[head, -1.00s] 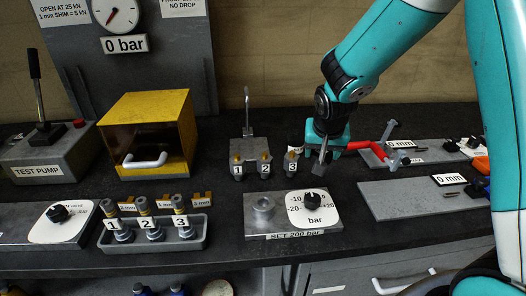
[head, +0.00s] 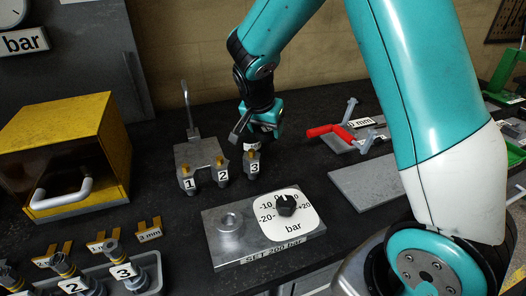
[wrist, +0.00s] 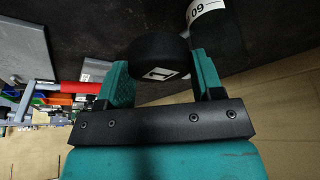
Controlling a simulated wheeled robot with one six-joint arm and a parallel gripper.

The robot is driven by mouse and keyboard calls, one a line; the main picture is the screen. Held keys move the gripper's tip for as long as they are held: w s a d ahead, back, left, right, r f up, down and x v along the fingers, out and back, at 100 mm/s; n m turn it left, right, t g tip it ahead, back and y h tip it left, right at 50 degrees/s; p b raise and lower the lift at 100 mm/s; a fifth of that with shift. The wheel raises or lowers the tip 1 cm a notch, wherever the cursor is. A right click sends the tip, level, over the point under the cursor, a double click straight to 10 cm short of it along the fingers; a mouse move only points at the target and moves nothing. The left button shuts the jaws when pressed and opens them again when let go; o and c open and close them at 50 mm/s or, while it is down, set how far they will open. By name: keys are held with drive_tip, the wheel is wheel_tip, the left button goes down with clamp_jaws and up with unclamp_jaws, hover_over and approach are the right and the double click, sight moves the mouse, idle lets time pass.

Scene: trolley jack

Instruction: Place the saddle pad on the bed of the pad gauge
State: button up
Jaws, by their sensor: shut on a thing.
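In the wrist view a black round pad (wrist: 158,57) with a small white marked label sits between the two teal fingers of my gripper (wrist: 163,68). My gripper is shut on this pad, which I take to be the saddle pad. In the head view my gripper (head: 262,130) hangs low at the back of the bench, behind the fitting numbered 3; the pad is not clear there. A flat grey plate with a 0 mm label (head: 358,123) lies to the right. I cannot tell whether it is the pad gauge; no bed can be made out.
A second black round thing with a white label (wrist: 207,10) stands close beside the held pad. A red-handled tool (head: 330,130) lies right of my gripper. A numbered valve block (head: 197,152) and the SET 200 bar plate (head: 225,245) lie nearer. Another grey plate (head: 370,185) looks bare.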

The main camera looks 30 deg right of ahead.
sight(268, 159)
wheel_tip(268, 159, down, 8)
drive_tip(key=shift+f+p, duration=0.2)
drive_tip(key=shift+p, duration=0.1)
drive_tip(key=shift+f, duration=0.1)
drive_tip(key=o, duration=0.7)
drive_tip(key=shift+c, duration=0.2)
